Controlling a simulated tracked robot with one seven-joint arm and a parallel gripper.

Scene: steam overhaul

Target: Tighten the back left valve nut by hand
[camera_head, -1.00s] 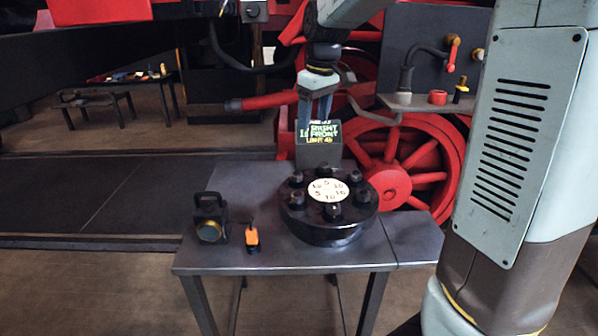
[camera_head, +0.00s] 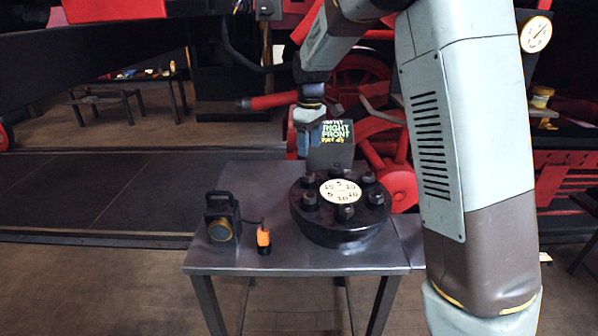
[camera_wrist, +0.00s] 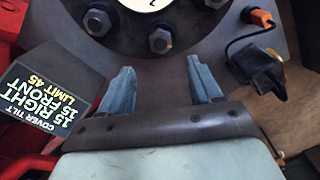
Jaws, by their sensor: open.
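The black round cover (camera_head: 340,232) sits on the metal table with several dark hex nuts around a white numbered dial (camera_head: 340,191). The back left nut (camera_head: 308,180) stands on its far left rim. My gripper (camera_head: 305,152) hangs behind and above that rim, pointing down. In the wrist view my gripper (camera_wrist: 160,88) is open and empty, its two blue-grey fingers apart. One nut (camera_wrist: 160,40) lies ahead of the gap between the fingertips, clear of both; it seems to be the back left one. Another nut (camera_wrist: 97,22) is to its left.
A dark display (camera_head: 336,140) reading right and front tilt stands behind the cover, close to my gripper. A black lamp (camera_head: 221,220) and an orange-and-black piece (camera_head: 263,240) occupy the left of the table (camera_head: 300,262). Red wheels stand behind.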

